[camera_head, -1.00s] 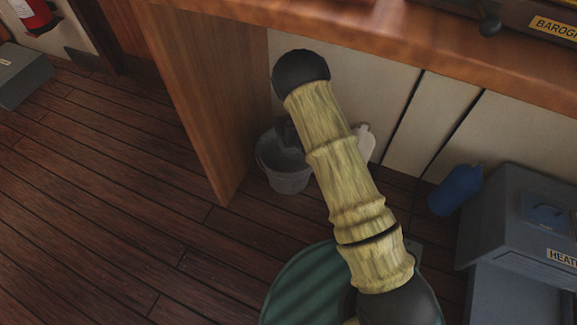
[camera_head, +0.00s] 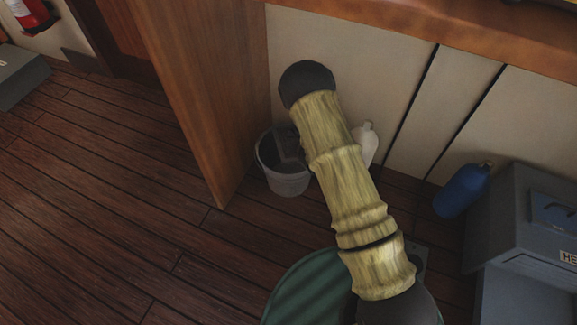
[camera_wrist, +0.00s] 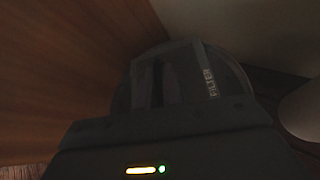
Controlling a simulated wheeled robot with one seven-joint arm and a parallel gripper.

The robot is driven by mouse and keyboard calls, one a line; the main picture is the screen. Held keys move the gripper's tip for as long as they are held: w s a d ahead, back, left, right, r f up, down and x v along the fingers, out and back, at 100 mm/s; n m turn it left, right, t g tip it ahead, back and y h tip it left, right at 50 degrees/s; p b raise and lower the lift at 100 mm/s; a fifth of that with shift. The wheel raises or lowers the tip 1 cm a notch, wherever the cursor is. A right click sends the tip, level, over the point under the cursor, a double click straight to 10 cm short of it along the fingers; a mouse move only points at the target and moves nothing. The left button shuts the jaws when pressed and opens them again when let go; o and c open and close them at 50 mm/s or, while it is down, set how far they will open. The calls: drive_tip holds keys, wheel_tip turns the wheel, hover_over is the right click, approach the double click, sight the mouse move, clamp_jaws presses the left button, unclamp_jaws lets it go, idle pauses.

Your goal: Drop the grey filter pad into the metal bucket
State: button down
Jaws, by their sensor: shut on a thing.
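The metal bucket (camera_head: 288,186) stands on the plank floor beside the wooden partition, partly behind my arm. My gripper (camera_wrist: 178,75) points down over the bucket and is shut on the grey filter pad (camera_wrist: 211,82), whose edge reads FILTER. In the head view my arm hides most of the gripper; a grey shape shows at the bucket's mouth. In the wrist view the bucket's rounded outline lies dimly behind the fingers. The picture is too dark to tell how deep the pad sits in the bucket.
The wooden partition (camera_head: 190,90) rises close left of the bucket. A white bottle (camera_head: 369,142) stands just right of it by the pale wall. A blue bottle (camera_head: 461,191) and a grey heater box (camera_head: 525,215) are farther right. Open floor lies to the left.

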drive_tip(key=c, duration=1.5)
unclamp_jaws()
drive_tip(key=p+v, duration=0.7)
drive_tip(key=v, duration=1)
drive_tip(key=shift+s+p, duration=0.25)
drive_tip(key=shift+p, duration=0.1)
